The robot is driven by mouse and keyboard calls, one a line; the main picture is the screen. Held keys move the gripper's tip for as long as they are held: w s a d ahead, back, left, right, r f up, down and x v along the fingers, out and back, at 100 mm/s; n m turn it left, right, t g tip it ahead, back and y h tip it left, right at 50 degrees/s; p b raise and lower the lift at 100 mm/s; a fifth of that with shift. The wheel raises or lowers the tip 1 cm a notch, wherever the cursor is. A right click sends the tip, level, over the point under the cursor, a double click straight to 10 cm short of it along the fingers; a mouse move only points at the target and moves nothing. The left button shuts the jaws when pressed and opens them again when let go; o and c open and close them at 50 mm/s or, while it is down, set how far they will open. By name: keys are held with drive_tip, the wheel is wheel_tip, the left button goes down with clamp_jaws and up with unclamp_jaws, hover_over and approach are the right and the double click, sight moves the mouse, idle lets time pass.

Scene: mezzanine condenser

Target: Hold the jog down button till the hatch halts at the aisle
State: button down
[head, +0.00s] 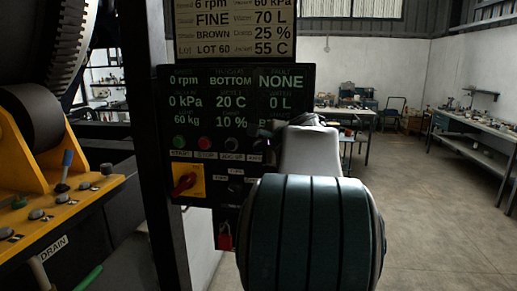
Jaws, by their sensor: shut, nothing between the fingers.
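The control panel (215,125) stands left of centre, with a lit display above a row of buttons. A green button sits over the START label and a red one over STOP. A dark button (232,143) sits over JOG UP. To its right is another dark button (257,143), whose label is too small and partly covered to read surely. My gripper (272,130) is at the panel's right side, close to that last button. It is shut and mostly hidden behind my arm; contact cannot be told. The display reads BOTTOM in its top middle field and NONE under FAULT.
A yellow machine frame (50,190) with levers and a large drum stands at left. Workbenches (480,140) line the right wall. The floor (440,220) at right is clear.

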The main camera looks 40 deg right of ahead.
idle(0.3)
drive_tip(key=shift+s+a+b, duration=0.35)
drive_tip(key=shift+s+a, duration=0.2)
drive_tip(key=shift+a, duration=0.1)
drive_tip(key=s+a+b, duration=0.1)
drive_tip(key=s+a, duration=0.2)
drive_tip(key=shift+s+a, duration=0.1)
drive_tip(key=shift+a, duration=0.3)
idle(0.5)
